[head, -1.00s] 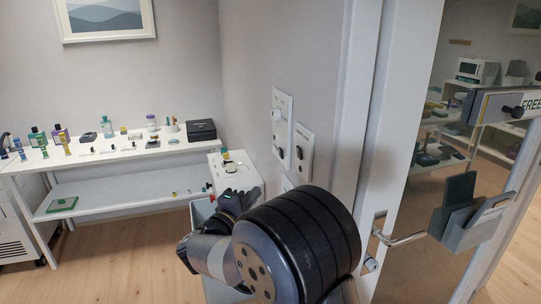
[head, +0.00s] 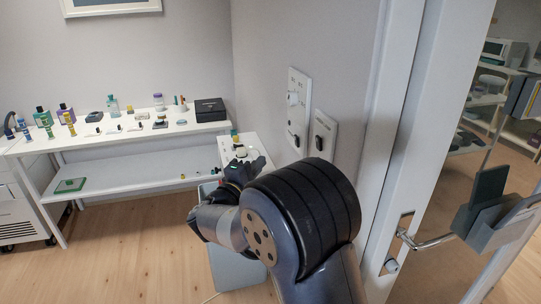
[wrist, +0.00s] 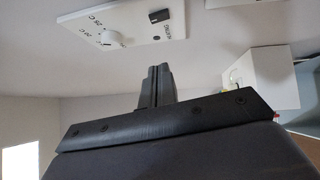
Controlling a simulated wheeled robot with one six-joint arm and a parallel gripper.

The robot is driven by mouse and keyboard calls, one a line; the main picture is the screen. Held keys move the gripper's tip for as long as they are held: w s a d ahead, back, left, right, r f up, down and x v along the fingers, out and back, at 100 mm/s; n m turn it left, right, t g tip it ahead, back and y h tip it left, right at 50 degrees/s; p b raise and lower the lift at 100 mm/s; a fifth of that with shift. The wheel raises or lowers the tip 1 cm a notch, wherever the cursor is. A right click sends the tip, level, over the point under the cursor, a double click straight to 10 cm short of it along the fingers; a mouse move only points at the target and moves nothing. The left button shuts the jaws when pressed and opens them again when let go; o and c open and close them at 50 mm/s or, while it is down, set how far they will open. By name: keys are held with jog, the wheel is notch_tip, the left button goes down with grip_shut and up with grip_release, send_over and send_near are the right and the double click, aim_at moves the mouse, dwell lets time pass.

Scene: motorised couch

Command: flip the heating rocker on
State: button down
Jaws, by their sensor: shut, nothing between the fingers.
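A white wall panel (head: 299,92) carries a round white knob (head: 293,99) and, below it, a dark heating rocker (head: 295,138). In the wrist view the same panel (wrist: 83,24) appears at the top, turned over, with the knob (wrist: 109,37), the dark rocker (wrist: 160,15) and partly readable lettering beside it. My gripper (head: 262,163) is low and left of the panel in the head view. In the wrist view my gripper (wrist: 158,70) has its fingers together and empty, apart from the panel. I cannot tell which way the rocker is tipped.
A second wall panel (head: 324,122) with a dark switch is just right of the first. A white box (head: 237,143) stands behind my gripper. A shelf table (head: 140,136) with bottles stands at the left. A door frame (head: 385,150) with a handle (head: 425,243) is at the right.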

aim_at(297, 141)
jog(key=s+d+p+x, duration=0.1)
jog(key=d+p+x, duration=0.1)
jog(key=x, duration=0.9)
jog(key=shift+d+r+p, duration=0.2)
jog(key=shift+d+p, duration=0.15)
jog(key=shift+p, duration=0.5)
